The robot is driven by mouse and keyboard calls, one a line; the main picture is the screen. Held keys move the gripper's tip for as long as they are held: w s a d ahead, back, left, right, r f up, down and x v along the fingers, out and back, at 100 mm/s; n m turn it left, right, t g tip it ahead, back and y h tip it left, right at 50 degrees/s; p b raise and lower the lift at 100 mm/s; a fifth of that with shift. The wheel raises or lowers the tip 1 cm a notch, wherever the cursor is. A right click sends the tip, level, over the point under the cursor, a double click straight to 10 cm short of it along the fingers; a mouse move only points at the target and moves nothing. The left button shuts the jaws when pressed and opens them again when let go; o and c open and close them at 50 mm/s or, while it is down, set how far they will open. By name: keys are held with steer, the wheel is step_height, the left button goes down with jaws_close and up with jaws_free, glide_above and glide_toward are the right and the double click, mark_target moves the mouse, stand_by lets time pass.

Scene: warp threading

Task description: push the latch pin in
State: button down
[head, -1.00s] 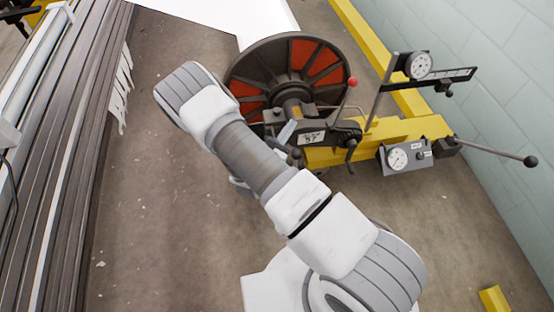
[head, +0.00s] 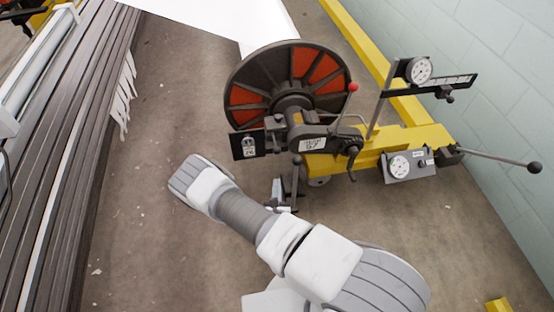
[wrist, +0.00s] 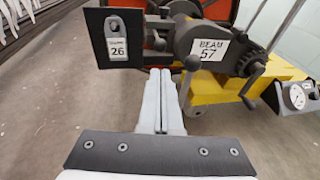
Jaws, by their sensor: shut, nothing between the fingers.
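My gripper (wrist: 164,73) is shut and empty in the wrist view, its two grey fingers side by side and pointing at the beam stand. In the head view it (head: 277,183) is partly visible below the stand. The bearing housing (wrist: 208,42), with a white "57" label, is ahead and to the right of the fingertips. A black plate (wrist: 102,52) with a "26" tag is to their left. A small dark round-ended part (wrist: 158,44) shows just beyond the fingertips; I cannot tell whether it is the latch pin. The fingertips appear apart from the housing.
The red and black beam flange (head: 243,95) stands behind the housing. A red-knobbed lever (head: 352,88), a yellow frame (head: 430,133) and a gauge box (head: 408,166) are at the right. Dark rails (head: 60,140) run along the left. The floor between is clear.

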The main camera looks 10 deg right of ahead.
mark_target(277, 153)
steer(key=shift+w, duration=0.1)
steer(key=b+x, duration=0.5)
steer(key=x, duration=0.8)
steer(key=shift+w+d+f, duration=0.1)
steer(key=shift+w+f, duration=0.05)
steer(key=shift+w, duration=0.25)
